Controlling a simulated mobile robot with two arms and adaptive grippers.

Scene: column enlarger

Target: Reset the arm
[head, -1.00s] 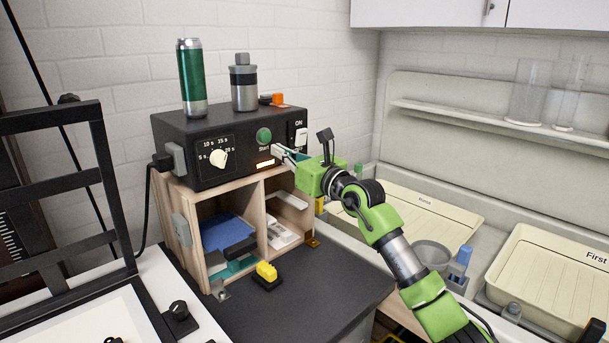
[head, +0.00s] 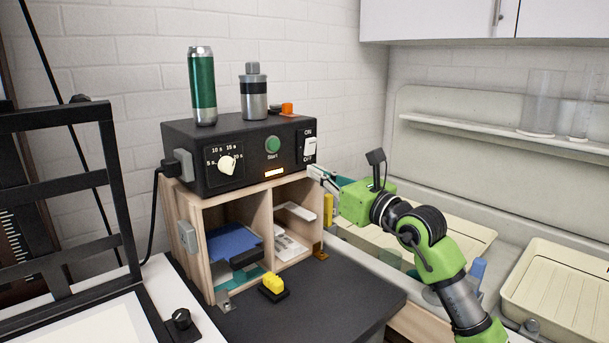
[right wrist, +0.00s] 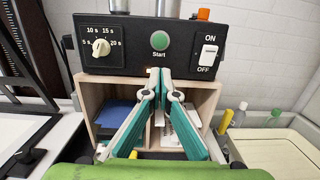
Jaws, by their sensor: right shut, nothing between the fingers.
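My right gripper (head: 318,174) is shut and empty in the head view, at the right edge of the wooden shelf box, just below the ON/OFF switch. In the right wrist view its two teal fingers (right wrist: 160,75) meet at the tips, in front of the black timer box (right wrist: 140,45). The timer box (head: 215,175) sits on the wooden shelf box, with a green Start button (head: 272,144), a white dial (head: 227,164) and a white switch (head: 310,147). My left gripper is not in view.
A green can (head: 202,85) and a grey bottle (head: 254,92) stand on the timer box. The wooden shelf (head: 266,222) holds blue and white items. A yellow-and-black object (head: 273,286) lies on the dark worktop (head: 340,285). Cream trays (head: 562,285) are at the right.

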